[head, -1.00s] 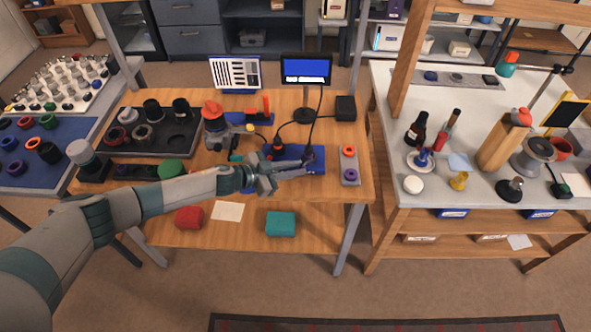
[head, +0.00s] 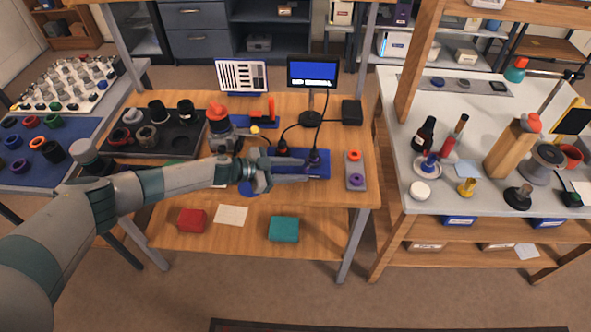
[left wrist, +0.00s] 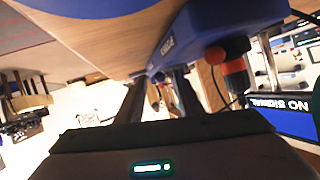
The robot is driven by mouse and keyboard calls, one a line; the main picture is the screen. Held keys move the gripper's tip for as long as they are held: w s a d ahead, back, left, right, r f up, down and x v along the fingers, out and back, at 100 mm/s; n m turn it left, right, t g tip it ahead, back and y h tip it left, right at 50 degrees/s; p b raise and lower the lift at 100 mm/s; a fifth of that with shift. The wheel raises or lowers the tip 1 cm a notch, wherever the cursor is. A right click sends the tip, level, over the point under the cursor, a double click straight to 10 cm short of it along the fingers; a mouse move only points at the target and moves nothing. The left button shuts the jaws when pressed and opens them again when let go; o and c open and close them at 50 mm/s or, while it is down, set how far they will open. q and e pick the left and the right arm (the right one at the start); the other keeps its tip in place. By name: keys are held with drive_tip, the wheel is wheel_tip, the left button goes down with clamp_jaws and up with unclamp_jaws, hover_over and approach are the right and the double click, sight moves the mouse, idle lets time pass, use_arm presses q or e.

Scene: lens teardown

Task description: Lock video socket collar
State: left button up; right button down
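A blue socket block (head: 322,170) lies on the middle bench, with two dark plugs and cables standing up from it. The right plug (head: 314,157) has a purple-blue collar at its base; the left plug (head: 282,147) has a reddish collar. My left gripper (head: 308,171) reaches in from the left at the block's front right, its two fingers apart near the right plug. Contact with a collar cannot be told. My right gripper is out of view.
The monitor (head: 313,72) stands behind the block and reads "NO SIGNAL" in the left wrist view. A grey plate (head: 355,170) with an orange and a purple ring is to the right. A red-topped device (head: 218,125) and a dark tray (head: 180,147) are to the left.

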use_arm(q)
drive_tip(key=shift+a, duration=0.1)
drive_tip(key=b+v, duration=0.3)
drive_tip(key=v, duration=1.4)
drive_tip(key=shift+s, duration=0.15)
